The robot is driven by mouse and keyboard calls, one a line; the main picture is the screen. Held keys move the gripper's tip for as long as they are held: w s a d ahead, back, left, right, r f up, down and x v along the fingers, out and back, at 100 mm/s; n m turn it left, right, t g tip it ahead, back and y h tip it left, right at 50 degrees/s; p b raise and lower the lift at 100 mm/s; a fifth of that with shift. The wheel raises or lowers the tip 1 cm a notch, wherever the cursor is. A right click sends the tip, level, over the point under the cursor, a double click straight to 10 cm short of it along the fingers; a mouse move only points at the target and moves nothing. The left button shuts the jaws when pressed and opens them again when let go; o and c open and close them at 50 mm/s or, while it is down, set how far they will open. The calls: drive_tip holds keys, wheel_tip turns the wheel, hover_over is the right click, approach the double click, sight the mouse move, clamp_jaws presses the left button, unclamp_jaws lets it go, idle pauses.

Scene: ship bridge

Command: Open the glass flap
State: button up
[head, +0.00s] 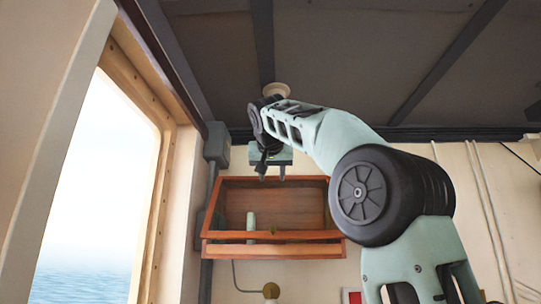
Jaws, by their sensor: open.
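A reddish wooden wall cabinet (323,250) hangs on the back wall, a little left of the picture's middle. Its front has a wooden frame with a rail along the bottom. I cannot clearly make out a glass pane in that frame, or whether the flap is open or shut. A pale upright object (250,220) shows inside or behind the front. My gripper (273,176) is open, its two fingers pointing down at the cabinet's top edge. Nothing shows between the fingers. I cannot tell whether they touch the cabinet.
A large window (95,190) with sea outside takes up the left side. A grey box (216,143) is on the wall at the cabinet's upper left. A round brass-coloured fitting (271,290) is below the cabinet. Dark beams cross the ceiling. Pipes run down the right wall.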

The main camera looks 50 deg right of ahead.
drive_tip(key=b+v, duration=0.1)
drive_tip(key=v, duration=1.5)
drive_tip(key=shift+b, duration=0.3)
drive_tip(key=shift+a, duration=0.15)
